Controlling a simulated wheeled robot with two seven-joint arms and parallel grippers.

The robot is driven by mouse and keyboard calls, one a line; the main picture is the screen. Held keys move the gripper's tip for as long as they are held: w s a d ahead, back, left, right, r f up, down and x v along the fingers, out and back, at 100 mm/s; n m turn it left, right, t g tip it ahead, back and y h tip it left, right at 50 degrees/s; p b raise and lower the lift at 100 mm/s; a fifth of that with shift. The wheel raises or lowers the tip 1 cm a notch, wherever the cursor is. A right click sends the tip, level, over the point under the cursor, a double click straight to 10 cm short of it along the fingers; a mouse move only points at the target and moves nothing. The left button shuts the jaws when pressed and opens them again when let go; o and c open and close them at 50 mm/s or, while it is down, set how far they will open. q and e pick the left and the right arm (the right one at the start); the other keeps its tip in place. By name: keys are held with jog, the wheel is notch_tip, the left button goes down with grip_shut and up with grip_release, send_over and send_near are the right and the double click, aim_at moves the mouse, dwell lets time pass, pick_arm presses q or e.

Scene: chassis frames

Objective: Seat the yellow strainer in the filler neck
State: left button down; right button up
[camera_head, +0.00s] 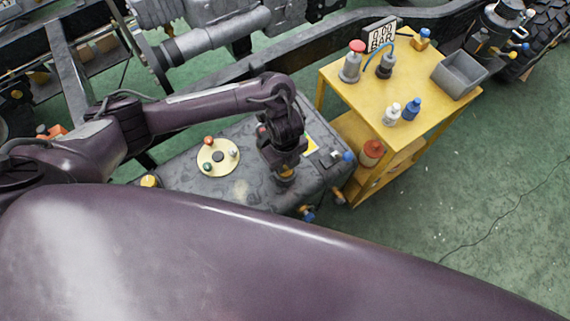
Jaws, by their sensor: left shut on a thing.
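My left gripper (286,172) points down over the right half of the dark grey tank (190,178). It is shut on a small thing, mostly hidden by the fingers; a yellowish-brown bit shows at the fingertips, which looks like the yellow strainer. I cannot tell whether it touches the tank top. The filler neck is not clearly made out; the gripper may cover it. My right gripper is not in view.
A cream round plate (211,167) with several coloured caps lies on the tank. A yellow cap (149,181) is at its left end. A yellow cart (425,105) with bottles and a grey bin (459,75) stands right. Chassis rails (335,50) run behind. Green floor is clear at right.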

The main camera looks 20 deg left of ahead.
pick_arm(q)
jog(key=shift+f, duration=0.35)
jog(key=shift+f, duration=0.2)
jog(key=c, duration=1.3)
grip_release()
notch_tip(320, 180, up, 12)
jog(key=p, duration=0.5)
jog(key=shift+r, duration=0.2)
